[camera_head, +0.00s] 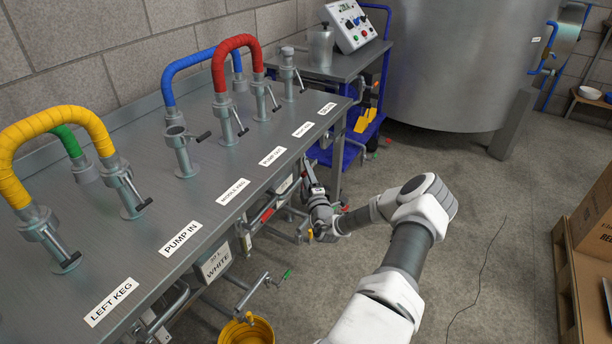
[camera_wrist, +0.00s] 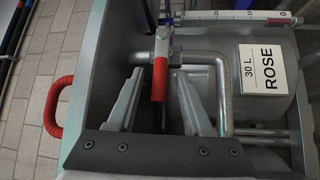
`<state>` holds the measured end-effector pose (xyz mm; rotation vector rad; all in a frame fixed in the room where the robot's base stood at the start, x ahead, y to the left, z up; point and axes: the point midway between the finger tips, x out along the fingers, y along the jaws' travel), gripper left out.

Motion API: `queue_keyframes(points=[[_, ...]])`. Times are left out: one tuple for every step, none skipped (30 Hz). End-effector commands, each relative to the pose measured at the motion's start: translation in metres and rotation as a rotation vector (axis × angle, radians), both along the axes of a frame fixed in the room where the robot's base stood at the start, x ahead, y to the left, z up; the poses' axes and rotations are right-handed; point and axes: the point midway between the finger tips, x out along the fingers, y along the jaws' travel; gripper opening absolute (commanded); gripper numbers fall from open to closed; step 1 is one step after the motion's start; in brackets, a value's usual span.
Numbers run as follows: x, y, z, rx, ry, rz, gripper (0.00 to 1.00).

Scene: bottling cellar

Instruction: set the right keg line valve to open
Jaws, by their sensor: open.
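In the wrist view, a valve with a red lever (camera_wrist: 159,78) sits on a grey bent pipe (camera_wrist: 224,88) in front of a keg labelled "30 L ROSE" (camera_wrist: 266,70). The lever lies across the pipe's horizontal stretch. My gripper (camera_wrist: 160,84) is open, with one finger on each side of the lever. I cannot tell whether either finger touches it. In the head view my gripper (camera_head: 314,190) is low at the far right end of the steel bench (camera_head: 225,160), beside its front edge. The lever between the fingers cannot be made out there.
Another red lever (camera_head: 268,213) and a green lever (camera_head: 287,274) stick out under the bench front. A yellow bucket (camera_head: 246,331) stands below. A blue cart (camera_head: 345,150) is beyond the gripper. Boxes (camera_head: 597,222) stand on a pallet at right. The floor between is mostly clear.

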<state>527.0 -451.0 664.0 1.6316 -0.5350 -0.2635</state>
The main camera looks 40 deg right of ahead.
Motion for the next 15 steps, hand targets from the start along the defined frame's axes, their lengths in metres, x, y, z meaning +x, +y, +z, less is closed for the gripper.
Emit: queue_keyframes(points=[[0.0024, -0.0011, 0.0003, -0.001, 0.0, 0.0, 0.51], [0.0032, -0.0015, 0.0006, -0.002, 0.0, 0.001, 0.51], [0.0039, -0.0018, 0.0011, -0.001, -0.001, 0.001, 0.51], [0.0041, -0.002, 0.0012, -0.001, -0.001, 0.001, 0.51], [0.0043, -0.0021, 0.0012, -0.001, -0.001, 0.001, 0.51], [0.0043, -0.0021, 0.0013, 0.0, 0.0, 0.001, 0.51], [0.0042, -0.002, 0.0013, 0.0, 0.0, 0.001, 0.51], [0.0041, -0.002, 0.0014, 0.0, 0.0, 0.001, 0.51], [0.004, -0.0019, 0.0013, 0.0, 0.0, 0.001, 0.51], [0.004, -0.0019, 0.0013, 0.0, 0.0, 0.001, 0.51], [0.004, -0.0019, 0.0013, 0.0, 0.0, 0.001, 0.45], [0.004, -0.0019, 0.0013, 0.0, 0.0, 0.001, 0.38], [0.0039, -0.002, 0.0012, -0.001, 0.0, 0.001, 0.33], [0.0038, -0.0019, 0.0011, -0.001, 0.0, 0.001, 0.27], [0.0038, -0.0019, 0.0011, -0.001, 0.0, 0.001, 0.2]])
